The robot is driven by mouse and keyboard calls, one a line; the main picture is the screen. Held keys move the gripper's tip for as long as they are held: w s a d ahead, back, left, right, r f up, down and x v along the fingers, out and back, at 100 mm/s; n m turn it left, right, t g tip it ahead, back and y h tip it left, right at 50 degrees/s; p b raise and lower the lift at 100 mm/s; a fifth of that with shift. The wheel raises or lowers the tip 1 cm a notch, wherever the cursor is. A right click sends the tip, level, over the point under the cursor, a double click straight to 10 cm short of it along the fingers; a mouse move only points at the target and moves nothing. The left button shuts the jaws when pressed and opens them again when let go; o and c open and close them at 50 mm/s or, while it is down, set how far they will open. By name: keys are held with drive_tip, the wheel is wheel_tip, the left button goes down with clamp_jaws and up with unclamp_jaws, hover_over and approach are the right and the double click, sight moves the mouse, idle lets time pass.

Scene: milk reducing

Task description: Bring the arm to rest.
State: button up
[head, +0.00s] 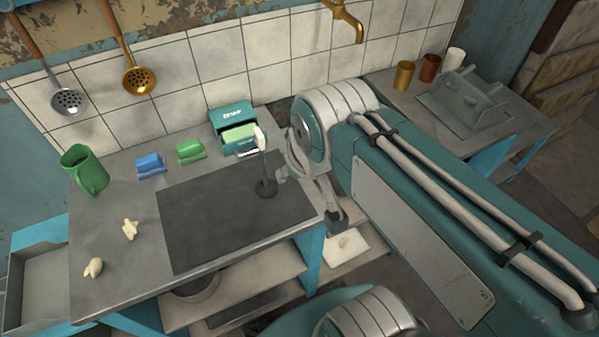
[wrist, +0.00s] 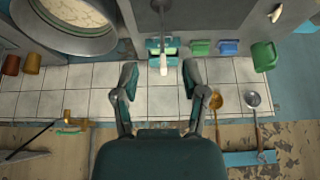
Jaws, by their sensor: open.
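My gripper (wrist: 160,80) is open and empty in the wrist view, its two fingers spread apart. In the head view my arm reaches in from the lower right, and my gripper (head: 312,195) shows partly behind the wrist, by the right edge of the counter. A dark stand (head: 266,188) with a thin upright rod and a pale tip (head: 260,139) stands just left of it, on the dark mat (head: 205,222). The pale tip also shows between the fingers in the wrist view (wrist: 163,66), apart from them.
A teal box (head: 232,118), a green block (head: 190,151), a blue block (head: 150,165) and a green mug (head: 86,170) stand along the back. Two pale lumps lie at the left. A tiled wall (head: 200,75) with hanging ladles (head: 138,80) rises behind. Three cups stand at the right.

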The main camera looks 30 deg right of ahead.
drive_tip(key=shift+s+f, duration=0.55)
drive_tip(key=shift+s, duration=0.2)
drive_tip(key=shift+c, duration=0.3)
idle(4.4)
